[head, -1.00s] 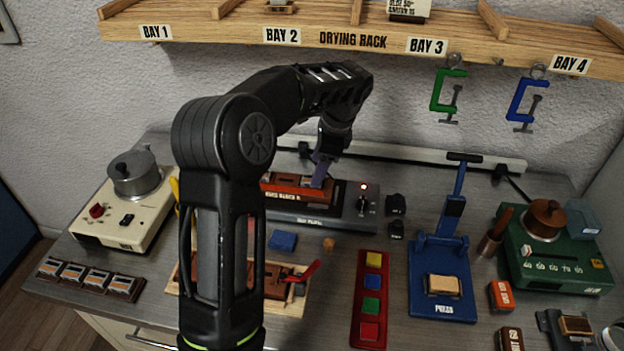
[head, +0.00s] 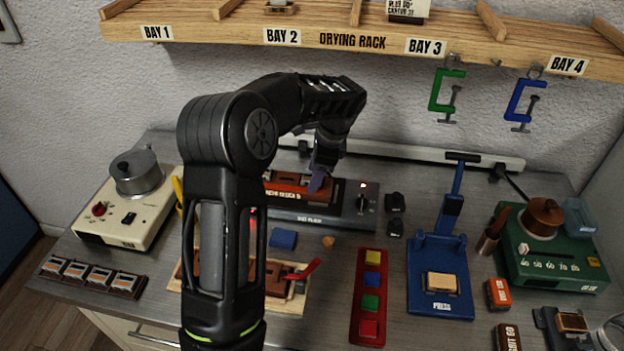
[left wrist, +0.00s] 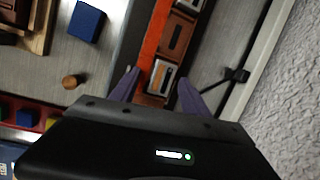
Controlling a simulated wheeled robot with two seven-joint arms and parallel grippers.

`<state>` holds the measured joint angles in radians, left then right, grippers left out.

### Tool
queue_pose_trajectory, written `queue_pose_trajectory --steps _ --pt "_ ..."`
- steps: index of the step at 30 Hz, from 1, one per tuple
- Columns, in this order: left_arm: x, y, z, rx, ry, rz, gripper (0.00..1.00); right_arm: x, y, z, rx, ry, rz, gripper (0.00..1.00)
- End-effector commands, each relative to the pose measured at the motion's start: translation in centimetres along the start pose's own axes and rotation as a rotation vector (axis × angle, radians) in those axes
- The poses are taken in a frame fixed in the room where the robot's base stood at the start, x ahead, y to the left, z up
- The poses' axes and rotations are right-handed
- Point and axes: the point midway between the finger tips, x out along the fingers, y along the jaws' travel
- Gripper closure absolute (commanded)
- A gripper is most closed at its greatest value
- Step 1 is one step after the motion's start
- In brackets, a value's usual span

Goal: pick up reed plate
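A small pale reed plate with a dark and orange middle (left wrist: 160,77) lies in a slot of the reddish-brown reed block (left wrist: 176,38) in the left wrist view. In the head view the reed block (head: 285,190) sits on the dark hot plate unit (head: 310,219). My left gripper (head: 319,182) is over the right end of the block. In the left wrist view my left gripper (left wrist: 158,92) is open, with one finger on each side of the reed plate. Contact cannot be told. My right gripper is in neither view.
A holder with several similar plates (head: 92,277) lies at the front left. A blue block (head: 283,239) and a small cork-like piece (head: 328,242) lie before the hot plate. The blue press (head: 440,285) stands right. The drying rack (head: 350,38) overhangs the back.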

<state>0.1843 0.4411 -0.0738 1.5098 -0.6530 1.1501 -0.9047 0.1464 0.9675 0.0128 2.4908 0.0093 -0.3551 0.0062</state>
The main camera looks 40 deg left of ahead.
Motion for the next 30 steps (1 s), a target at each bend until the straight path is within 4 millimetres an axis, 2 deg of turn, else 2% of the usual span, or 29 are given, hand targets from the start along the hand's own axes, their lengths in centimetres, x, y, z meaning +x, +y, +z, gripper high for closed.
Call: queue_pose_trajectory --steps 2,18,30 --pt "0.43 0.06 0.00 0.000 -0.002 0.002 0.57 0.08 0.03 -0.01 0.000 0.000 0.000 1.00" --pt "0.38 0.01 0.05 -0.001 -0.002 0.001 1.00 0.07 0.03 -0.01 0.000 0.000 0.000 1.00" --pt "0.35 0.11 0.02 -0.001 -0.002 0.004 1.00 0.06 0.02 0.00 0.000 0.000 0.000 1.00"
